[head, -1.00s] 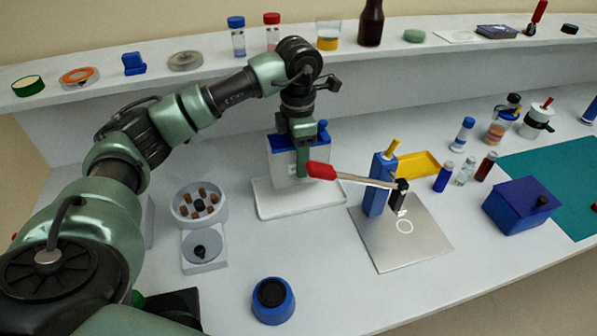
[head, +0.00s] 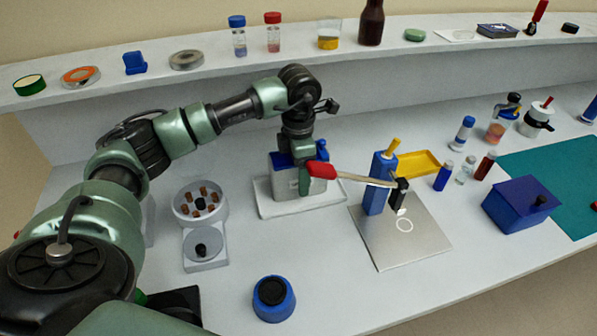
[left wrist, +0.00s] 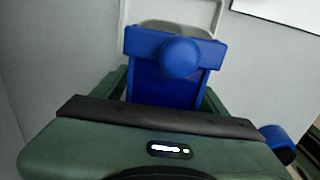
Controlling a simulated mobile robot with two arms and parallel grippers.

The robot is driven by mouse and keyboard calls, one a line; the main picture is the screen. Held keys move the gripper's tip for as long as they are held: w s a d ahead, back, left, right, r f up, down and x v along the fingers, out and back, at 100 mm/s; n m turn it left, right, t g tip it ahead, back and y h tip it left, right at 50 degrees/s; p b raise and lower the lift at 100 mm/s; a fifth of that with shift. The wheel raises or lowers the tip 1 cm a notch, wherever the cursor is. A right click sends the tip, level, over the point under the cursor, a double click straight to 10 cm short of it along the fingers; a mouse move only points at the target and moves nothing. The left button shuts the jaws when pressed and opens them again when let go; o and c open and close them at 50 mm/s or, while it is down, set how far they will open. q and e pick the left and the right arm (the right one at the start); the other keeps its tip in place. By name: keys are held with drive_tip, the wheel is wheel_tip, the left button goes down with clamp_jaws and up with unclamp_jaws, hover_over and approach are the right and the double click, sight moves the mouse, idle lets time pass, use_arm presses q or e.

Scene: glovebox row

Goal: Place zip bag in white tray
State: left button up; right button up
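The zip bag (head: 285,185) is a pale grey upright pouch with a blue top strip and a blue knob. My left gripper (head: 304,181) points down and is shut on its blue top. In the left wrist view the blue top of the zip bag (left wrist: 165,82) sits between the green fingers (left wrist: 165,95). The white tray (head: 268,212) is a shallow tray directly below the bag. The bag's lower edge is within the tray's outline; I cannot tell if it touches the floor of the tray. My right gripper is not in view.
A red-handled stick (head: 345,176) reaches close beside my left gripper, near a blue block (head: 379,184) on a metal plate (head: 420,240). A round holder (head: 200,203) stands left of the tray, and a blue pot (head: 273,300) in front. The bench between tray and pot is clear.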

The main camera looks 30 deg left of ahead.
use_arm(q)
drive_tip(key=shift+r, duration=0.15)
drive_tip(key=shift+r, duration=0.2)
wheel_tip(320, 180, up, 12)
drive_tip(key=b, duration=0.1)
drive_tip(key=shift+f+b, duration=0.15)
drive_tip(key=shift+b, duration=0.2)
